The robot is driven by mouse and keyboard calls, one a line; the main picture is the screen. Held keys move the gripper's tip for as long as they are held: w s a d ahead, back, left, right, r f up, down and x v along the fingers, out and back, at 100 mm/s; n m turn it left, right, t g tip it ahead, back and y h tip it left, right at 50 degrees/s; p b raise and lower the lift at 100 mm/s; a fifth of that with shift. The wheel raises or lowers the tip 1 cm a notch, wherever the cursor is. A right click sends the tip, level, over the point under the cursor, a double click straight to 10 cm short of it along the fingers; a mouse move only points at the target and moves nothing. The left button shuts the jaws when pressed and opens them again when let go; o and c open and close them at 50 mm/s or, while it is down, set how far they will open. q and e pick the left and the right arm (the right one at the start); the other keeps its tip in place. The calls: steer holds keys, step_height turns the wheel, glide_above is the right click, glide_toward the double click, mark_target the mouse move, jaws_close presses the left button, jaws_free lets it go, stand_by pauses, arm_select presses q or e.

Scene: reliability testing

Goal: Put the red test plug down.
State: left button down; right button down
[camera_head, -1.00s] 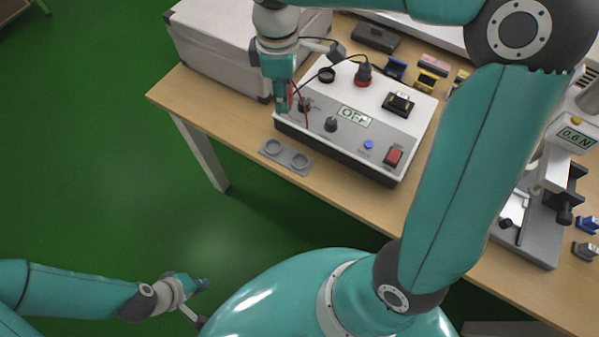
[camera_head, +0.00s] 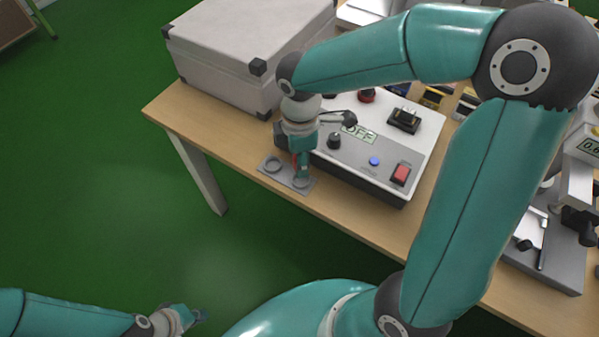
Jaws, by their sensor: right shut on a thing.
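My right gripper (camera_head: 303,172) points down and is shut on the red test plug (camera_head: 295,160). Only a small red edge of the plug shows beside the fingers. The gripper is over the right ring of the grey two-ring holder (camera_head: 286,175), in front of the tester box. The left ring is empty. I cannot tell whether the plug touches the holder. My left gripper (camera_head: 196,316) hangs over the floor at the bottom left, and its fingers are too small to read.
The tester box (camera_head: 352,170), with an OFF display, a red switch and a blue button, stands right behind the holder. A grey case (camera_head: 235,60) is at the back left. A force-test stand (camera_head: 550,240) is at the right. The bare table edge (camera_head: 215,140) lies left of the holder.

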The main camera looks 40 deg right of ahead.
mark_target(300, 182)
step_height(300, 182, down, 5)
steer(key=shift+r+b, duration=0.1)
steer(key=shift+b, duration=0.25)
steer(key=shift+s+a+f+b, duration=0.1)
steer(key=shift+s+f+b, duration=0.25)
steer(key=shift+f+b, duration=0.3)
steer(key=c, duration=1)
jaws_free()
steer(key=shift+f, duration=0.1)
steer(key=shift+o, duration=1.2)
steer(key=shift+w+f, duration=0.1)
steer(key=shift+w, duration=0.2)
